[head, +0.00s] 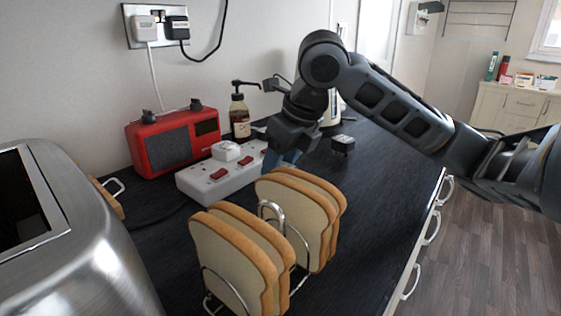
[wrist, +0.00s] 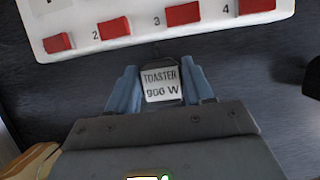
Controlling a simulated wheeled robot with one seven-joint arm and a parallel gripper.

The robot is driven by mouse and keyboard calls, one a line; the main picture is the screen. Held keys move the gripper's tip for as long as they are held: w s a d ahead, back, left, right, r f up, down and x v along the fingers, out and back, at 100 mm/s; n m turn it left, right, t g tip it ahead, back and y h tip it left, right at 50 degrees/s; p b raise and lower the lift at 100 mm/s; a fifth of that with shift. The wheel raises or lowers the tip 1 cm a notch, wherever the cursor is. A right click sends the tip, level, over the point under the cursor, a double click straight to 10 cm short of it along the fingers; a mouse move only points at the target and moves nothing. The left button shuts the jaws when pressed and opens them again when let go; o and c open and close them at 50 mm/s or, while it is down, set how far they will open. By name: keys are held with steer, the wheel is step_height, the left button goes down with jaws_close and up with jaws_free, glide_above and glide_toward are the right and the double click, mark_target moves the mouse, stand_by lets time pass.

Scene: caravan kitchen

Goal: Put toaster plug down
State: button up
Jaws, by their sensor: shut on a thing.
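The toaster plug (wrist: 162,82), with a white label reading TOASTER and a wattage, sits between the blue fingers of my gripper (wrist: 162,90) in the wrist view. The fingers are shut on its sides. In the head view my gripper (head: 283,157) is low over the dark worktop, just right of the white power strip (head: 190,184) and behind the bread. The plug is hidden there, so I cannot tell whether it touches the worktop. The strip, with red switches, also shows in the wrist view (wrist: 150,38), just beyond the plug and apart from it.
A white plug (head: 226,151) sits on the strip. A black plug-like block (head: 342,145) lies right of my gripper. Bread slices in a rack (head: 270,209) stand in front, with a steel toaster (head: 95,245) at left. A red radio (head: 172,144) and pump bottle (head: 239,115) stand behind.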

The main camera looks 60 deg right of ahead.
steer(key=shift+f, duration=0.1)
steer(key=o, duration=1)
steer(key=shift+o, duration=0.2)
steer(key=shift+s+r, duration=0.1)
steer(key=shift+r, duration=0.45)
steer(key=p+v, duration=0.1)
steer(key=v, duration=1)
steer(key=shift+p, duration=0.35)
steer(key=shift+s, duration=0.1)
